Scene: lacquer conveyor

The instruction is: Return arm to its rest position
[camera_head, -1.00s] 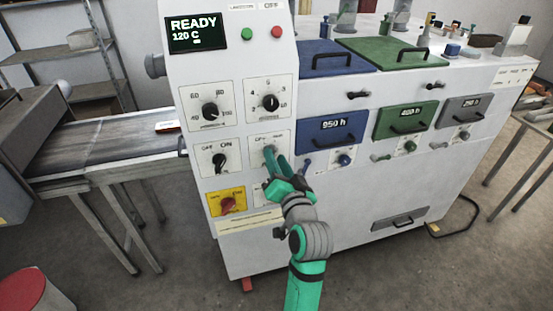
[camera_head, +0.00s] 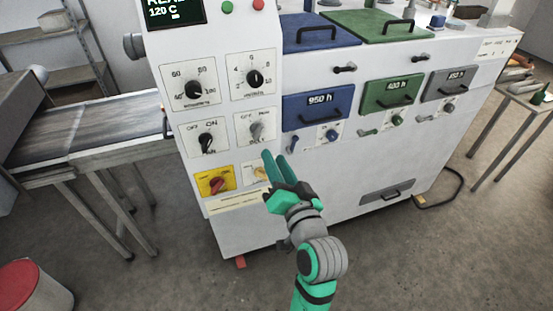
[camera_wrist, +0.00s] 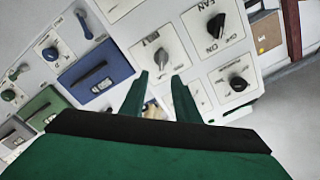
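My gripper (camera_head: 274,156) is green, with two slim fingers standing apart and nothing held between them. It is in front of the machine's white control panel (camera_head: 228,103), just below and right of the belt knob (camera_head: 257,129). In the wrist view, my gripper's fingertips (camera_wrist: 160,76) show a clear gap, with the belt knob (camera_wrist: 161,58) just beyond the gap. The fingers appear apart from that knob. My arm reaches up from the bottom of the head view, bent at the elbow.
The fan knob (camera_head: 206,141) and red switch (camera_head: 217,185) are left of my gripper. Blue (camera_head: 318,106) and green (camera_head: 391,95) drawers with handles are to the right. A conveyor (camera_head: 80,135) runs off left. A red-lidded bin (camera_head: 28,280) stands on open floor.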

